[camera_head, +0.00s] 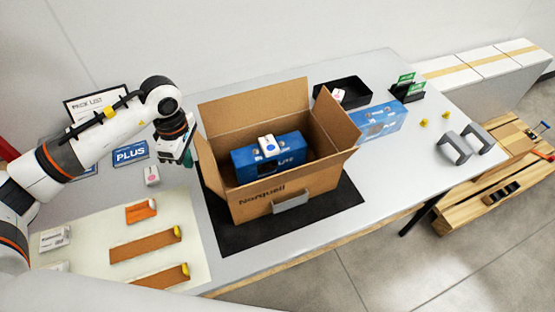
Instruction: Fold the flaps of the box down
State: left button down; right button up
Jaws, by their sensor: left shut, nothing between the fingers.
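The open cardboard box (262,204) stands on a black mat (350,196) on the table. Its back flap (255,105) stands up, the right flap (335,122) leans outward, and the left flap (206,160) stands beside my gripper. The front flap is hard to tell. Inside lies a blue package (243,160) with a small white item (267,146) on top. My left gripper (188,160) points down at the box's left side, close to the left flap; I cannot tell if it touches. It is shut and empty. My right gripper is not in view.
A black tray (343,93), a blue carton (381,121) and green cards in a holder (407,86) stand behind and right. Brown strips (146,246) and small boxes lie on a pale sheet at left. Grey handles (455,147) lie at the right; the table's front right is clear.

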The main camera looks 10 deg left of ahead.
aim_at(205, 158)
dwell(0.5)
pick_arm(q)
jog(key=shift+w+d+r, duration=0.25)
jog(key=shift+w+d, duration=0.1)
jog(key=shift+d, duration=0.25)
jog(key=shift+w+d+r, duration=0.2)
jog(key=shift+w+d, duration=0.2)
jog(key=shift+d, duration=0.15)
jog(key=shift+w+d+r, duration=0.25)
jog(key=shift+w+d, duration=0.1)
jog(key=shift+d, duration=0.25)
jog(key=w+d+f+b, duration=0.4)
jog(key=w+d+b, duration=0.1)
jog(key=d+b, duration=0.2)
jog(key=shift+d+f, duration=0.3)
jog(key=shift+d, duration=0.15)
jog(key=shift+f+b, duration=0.3)
jog(key=shift+r, duration=0.1)
